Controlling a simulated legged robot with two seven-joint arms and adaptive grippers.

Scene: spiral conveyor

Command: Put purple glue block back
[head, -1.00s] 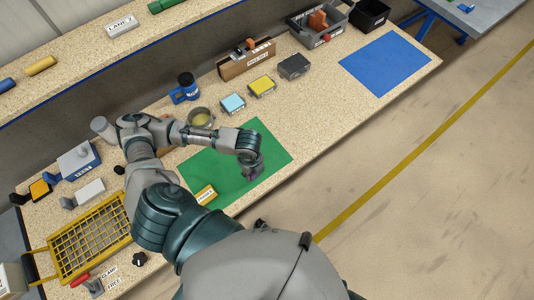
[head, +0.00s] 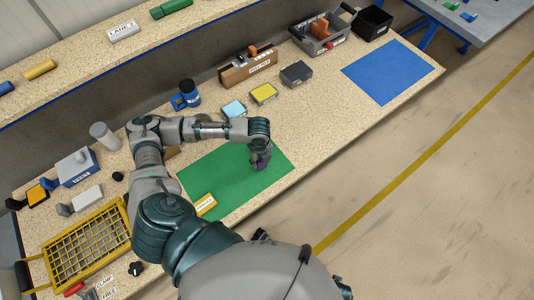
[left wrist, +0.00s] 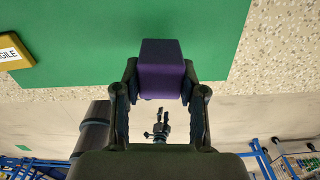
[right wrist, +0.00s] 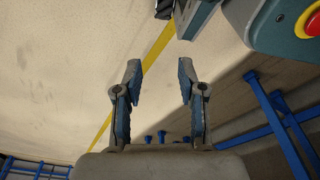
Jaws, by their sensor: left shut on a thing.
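The purple glue block (left wrist: 160,68) is held between the two fingers of my left gripper (left wrist: 160,84) in the left wrist view. In the head view my left gripper (head: 261,162) is over the right part of the green mat (head: 225,185). The block is mostly hidden there by the gripper. I cannot tell exactly how far it is above the mat. My right gripper (right wrist: 160,82) is open and empty in the right wrist view, over the floor. It is not visible in the head view.
A yellow label block (head: 205,205) lies on the mat's near-left part. A blue mat (head: 388,70) lies at the right. A yellow wire tray (head: 88,243) is at the left. Bench between the mats is clear.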

